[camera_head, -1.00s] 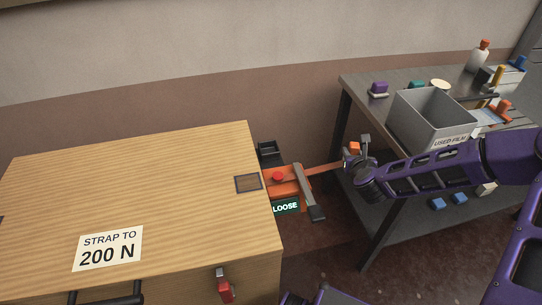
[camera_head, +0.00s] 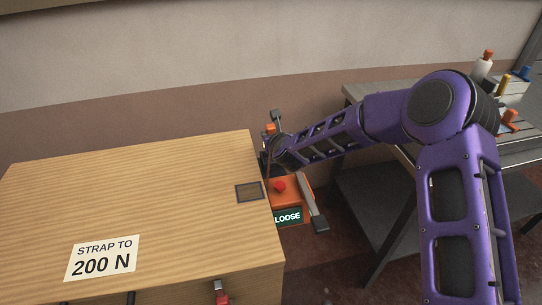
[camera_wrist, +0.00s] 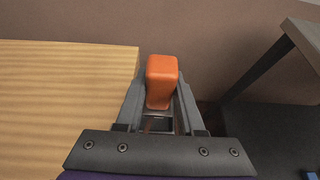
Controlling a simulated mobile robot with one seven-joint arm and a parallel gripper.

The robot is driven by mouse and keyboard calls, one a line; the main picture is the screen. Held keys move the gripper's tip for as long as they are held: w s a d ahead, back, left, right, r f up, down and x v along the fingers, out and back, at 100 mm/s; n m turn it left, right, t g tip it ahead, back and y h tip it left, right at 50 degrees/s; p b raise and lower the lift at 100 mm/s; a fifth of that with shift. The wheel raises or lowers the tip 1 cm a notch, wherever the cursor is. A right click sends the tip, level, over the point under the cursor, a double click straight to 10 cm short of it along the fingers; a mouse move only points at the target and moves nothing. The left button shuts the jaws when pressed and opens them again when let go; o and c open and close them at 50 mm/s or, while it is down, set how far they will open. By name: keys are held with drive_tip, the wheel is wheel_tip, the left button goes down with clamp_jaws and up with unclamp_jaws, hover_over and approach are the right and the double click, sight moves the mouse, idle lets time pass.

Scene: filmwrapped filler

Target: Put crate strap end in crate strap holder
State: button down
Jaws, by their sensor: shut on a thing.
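My gripper (camera_head: 273,124) is shut on the orange strap end (camera_wrist: 161,75), which stands upright between the fingers in the wrist view. In the head view the strap end (camera_head: 270,128) is just beyond the crate's right back corner. A black holder (camera_head: 264,163) beside the crate's right edge is mostly hidden by my wrist. In the wrist view a dark open frame (camera_wrist: 158,123) shows below the strap end; I cannot tell whether they touch. The orange strap tensioner (camera_head: 292,190) with a green LOOSE display (camera_head: 288,217) sits at the crate's right side.
The wooden crate (camera_head: 190,165) fills the left, with a dark square plate (camera_head: 249,193) on top and a red latch (camera_head: 221,292) in front. A grey workbench (camera_head: 365,92) stands right, partly behind my arm. The wall is close behind.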

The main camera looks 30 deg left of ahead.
drive_tip(key=shift+f+b, duration=0.35)
drive_tip(key=shift+f, duration=2.7)
drive_tip(key=shift+f, duration=0.1)
drive_tip(key=c, duration=0.5)
unclamp_jaws()
drive_tip(key=p+v, duration=0.1)
drive_tip(key=v, duration=1.1)
